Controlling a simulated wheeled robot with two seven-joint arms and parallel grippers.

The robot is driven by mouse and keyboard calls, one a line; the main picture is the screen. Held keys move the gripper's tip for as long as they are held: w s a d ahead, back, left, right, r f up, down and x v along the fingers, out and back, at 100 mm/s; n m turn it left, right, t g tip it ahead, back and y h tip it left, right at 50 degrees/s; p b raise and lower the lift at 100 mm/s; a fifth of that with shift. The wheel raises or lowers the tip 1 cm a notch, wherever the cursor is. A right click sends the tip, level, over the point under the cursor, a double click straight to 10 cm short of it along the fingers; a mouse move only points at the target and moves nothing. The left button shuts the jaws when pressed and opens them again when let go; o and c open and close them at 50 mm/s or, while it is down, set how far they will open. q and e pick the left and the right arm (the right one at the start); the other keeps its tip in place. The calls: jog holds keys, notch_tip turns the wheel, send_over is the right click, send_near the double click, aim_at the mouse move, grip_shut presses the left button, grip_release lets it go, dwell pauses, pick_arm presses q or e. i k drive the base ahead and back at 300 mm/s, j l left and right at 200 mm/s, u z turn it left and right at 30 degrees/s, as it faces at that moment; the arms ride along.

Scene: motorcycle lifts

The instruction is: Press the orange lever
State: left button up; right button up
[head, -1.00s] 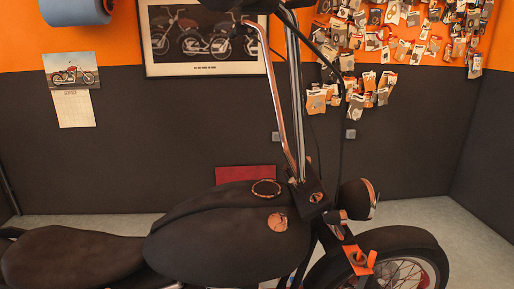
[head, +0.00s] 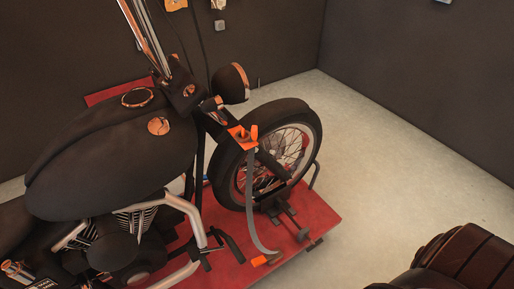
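A black motorcycle (head: 110,165) stands on a red lift platform (head: 315,220) in the head view. An orange piece (head: 243,135) sits at the front fork, beside the front wheel. A grey strap (head: 250,205) hangs from there down to a small orange piece (head: 265,260) low at the platform's front edge. I cannot tell which orange piece is the lever. Neither of my grippers shows.
Pale floor (head: 370,150) is clear to the right of the lift. A dark brown ribbed object (head: 465,260) fills the lower right corner. Dark walls (head: 430,75) stand behind. The motorcycle's handlebar tubes (head: 148,40) rise at upper left.

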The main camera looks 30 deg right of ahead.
aim_at(262, 259)
jog(key=z, duration=1)
